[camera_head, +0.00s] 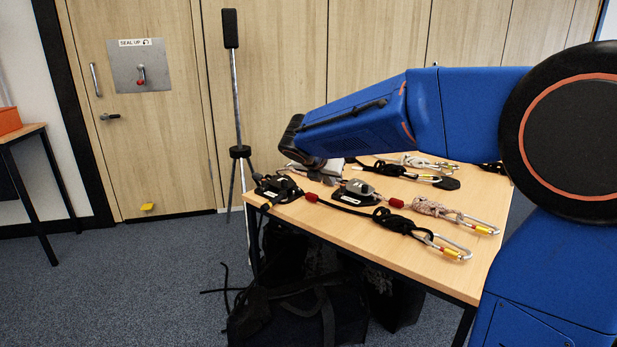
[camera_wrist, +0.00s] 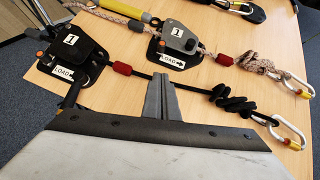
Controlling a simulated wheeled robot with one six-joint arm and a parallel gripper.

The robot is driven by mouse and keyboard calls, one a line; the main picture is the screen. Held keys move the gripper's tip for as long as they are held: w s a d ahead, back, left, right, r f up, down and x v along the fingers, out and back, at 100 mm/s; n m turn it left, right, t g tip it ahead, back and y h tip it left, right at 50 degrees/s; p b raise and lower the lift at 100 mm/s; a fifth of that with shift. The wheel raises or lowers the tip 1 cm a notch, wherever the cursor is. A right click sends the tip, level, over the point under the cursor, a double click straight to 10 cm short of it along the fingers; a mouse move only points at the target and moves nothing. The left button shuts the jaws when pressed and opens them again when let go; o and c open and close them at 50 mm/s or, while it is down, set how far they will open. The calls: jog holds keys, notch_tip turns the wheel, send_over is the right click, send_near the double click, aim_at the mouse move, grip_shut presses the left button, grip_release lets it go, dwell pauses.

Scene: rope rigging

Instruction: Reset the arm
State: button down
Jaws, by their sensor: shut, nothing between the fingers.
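My gripper (camera_wrist: 161,82) shows in the wrist view as two grey fingers pressed together with nothing between them. It points down over the wooden table (camera_head: 405,252), just beside the black rope of the nearer device. In the head view my blue arm reaches left across the table, and the fingertips are hard to make out there. A black device marked 1 (camera_wrist: 72,48) lies left of the fingers, with a LOAD label and a red sleeve on its rope.
More ropes and carabiners (camera_head: 432,163) lie at the back of the table. Black bags (camera_head: 300,300) sit on the floor under it. A stand (camera_head: 236,95) rises behind the table, beside a door with a SEAL UP sign (camera_head: 134,42).

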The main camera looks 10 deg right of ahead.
jog(key=s+d+f+m+g+y, duration=0.1)
jog(key=s+d+f+m, duration=0.15)
jog(key=s+m, duration=0.75)
jog(key=s+d+f+m+g+y, duration=0.1)
jog(key=s+d+m, duration=0.35)
jog(key=s, duration=0.85)
jog(key=s+a+f+m+y, duration=0.1)
jog(key=s+a+f+m, duration=0.1)
jog(key=s+m, duration=0.5)
jog(key=s+a+f+m+y, duration=0.1)
jog(key=s+f+m, duration=0.4)
jog(key=s, duration=0.5)
jog(key=shift+s+a+f+m+g+y, duration=0.3)
jog(key=shift+a+m+g+y, duration=0.1)
jog(key=shift+m+y, duration=0.55)
